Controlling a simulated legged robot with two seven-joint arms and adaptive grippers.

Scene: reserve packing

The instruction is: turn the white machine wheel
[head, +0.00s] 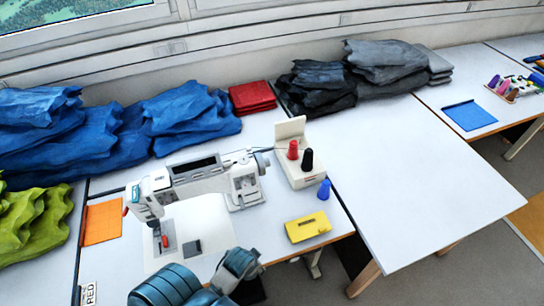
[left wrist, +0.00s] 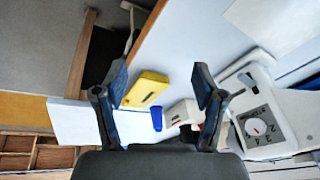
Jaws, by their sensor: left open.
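The white sewing machine (head: 195,178) stands on the left table in the head view. A small grey round part (head: 262,160) sticks out at its right end and may be the wheel; I cannot tell for sure. The machine's pillar (left wrist: 285,118) shows at the right of the left wrist view, with a dial (left wrist: 257,128) on its face. My left gripper (left wrist: 161,84) is open and empty, with the machine to the right of its fingers. In the head view it is at the bottom centre (head: 240,264), in front of the machine. My right gripper is not in view.
A thread stand (head: 300,172) with red and black spools, a blue spool (head: 324,189) and a yellow box (head: 307,227) stand right of the machine. Blue cloth (head: 190,118) and red cloth (head: 253,97) lie behind. The right table (head: 410,170) is mostly clear.

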